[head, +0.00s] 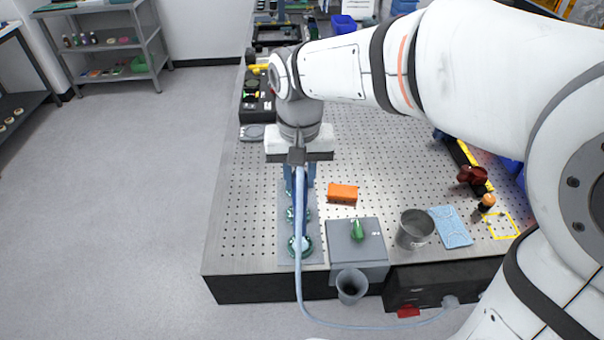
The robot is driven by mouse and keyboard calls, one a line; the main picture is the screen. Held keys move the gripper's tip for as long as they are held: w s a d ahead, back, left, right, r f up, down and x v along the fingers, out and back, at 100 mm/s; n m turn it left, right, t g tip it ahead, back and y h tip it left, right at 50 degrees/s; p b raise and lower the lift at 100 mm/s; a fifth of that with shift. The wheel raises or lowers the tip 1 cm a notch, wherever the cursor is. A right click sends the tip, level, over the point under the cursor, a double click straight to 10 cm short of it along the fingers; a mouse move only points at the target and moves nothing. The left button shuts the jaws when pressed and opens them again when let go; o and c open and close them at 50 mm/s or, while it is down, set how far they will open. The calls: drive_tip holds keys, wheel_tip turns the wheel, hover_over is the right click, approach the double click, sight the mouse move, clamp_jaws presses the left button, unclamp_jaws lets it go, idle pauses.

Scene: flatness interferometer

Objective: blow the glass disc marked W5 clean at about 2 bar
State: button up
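Several round glass discs with green rims lie in a row on a grey mat (284,262). The nearest disc (306,253) is partly behind the hose, and another disc (290,214) lies beyond it. I cannot read any mark, so I cannot tell which is W5. My gripper (300,190), with blue fingers, points down over the far part of the mat. It is shut on a dark grey air tool (296,156), whose nozzle I cannot make out. A pale blue hose (301,285) hangs from the tool to a fitting (450,301) at the table front. No pressure reading is legible.
Right of the mat are an orange block (342,193), a grey plate (341,248) with a green object (358,231), a metal cup (415,232) and a light blue tray (451,228). A grey bin (351,288) is at the front edge. The floor left is clear.

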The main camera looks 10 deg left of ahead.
wheel_tip(320, 180, up, 6)
drive_tip(key=p, duration=0.4)
drive_tip(key=shift+f, duration=0.1)
idle(0.7)
